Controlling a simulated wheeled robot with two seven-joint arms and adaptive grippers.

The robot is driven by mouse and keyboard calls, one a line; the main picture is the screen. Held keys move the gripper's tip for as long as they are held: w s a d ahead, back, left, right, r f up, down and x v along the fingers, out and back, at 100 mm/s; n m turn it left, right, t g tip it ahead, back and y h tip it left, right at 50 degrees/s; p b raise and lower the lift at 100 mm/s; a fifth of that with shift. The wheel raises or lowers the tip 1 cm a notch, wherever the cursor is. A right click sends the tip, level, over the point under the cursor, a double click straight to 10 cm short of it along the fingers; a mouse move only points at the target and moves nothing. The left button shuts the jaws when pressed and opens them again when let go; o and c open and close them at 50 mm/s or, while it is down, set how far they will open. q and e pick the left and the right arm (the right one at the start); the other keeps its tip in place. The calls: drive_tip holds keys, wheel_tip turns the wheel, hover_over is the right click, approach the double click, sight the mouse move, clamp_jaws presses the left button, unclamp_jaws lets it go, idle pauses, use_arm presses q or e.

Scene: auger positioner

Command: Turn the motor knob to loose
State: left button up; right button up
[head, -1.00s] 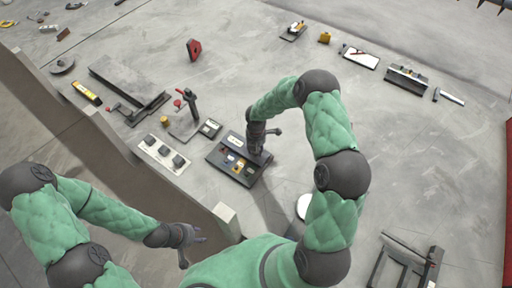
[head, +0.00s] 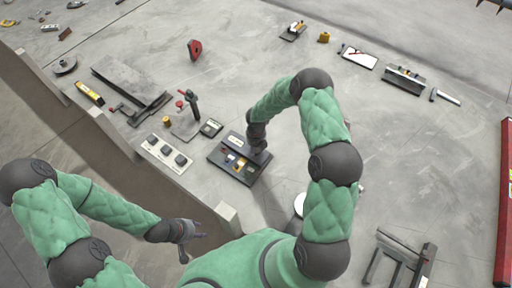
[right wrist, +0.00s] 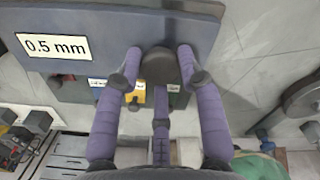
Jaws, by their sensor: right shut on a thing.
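In the right wrist view, a dark round knob (right wrist: 160,67) sits at the edge of a grey-blue panel (right wrist: 110,28) with a "0.5 mm" label. My right gripper (right wrist: 159,70) has its purple fingers around this knob, shut on it. The knob's pointer or marking cannot be made out. In the head view, my right gripper (head: 258,148) is at the upper right edge of a dark control board (head: 222,155) and hides the knob. My left gripper (head: 192,242) hangs empty at lower left, fingers spread, away from the board.
A white panel with dark blocks (head: 154,154) lies left of the board, beside a low brown wall (head: 95,135). A small box (head: 211,128) and a red-handled stand (head: 192,105) are behind. Tools lie at the back right.

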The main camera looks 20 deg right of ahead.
sight(256, 150)
drive_tip(key=shift+w+r+n, duration=0.1)
drive_tip(key=shift+n, duration=0.4)
drive_tip(key=o, duration=1.1)
drive_tip(key=shift+o, duration=0.2)
wheel_tip(256, 150, up, 12)
idle(0.4)
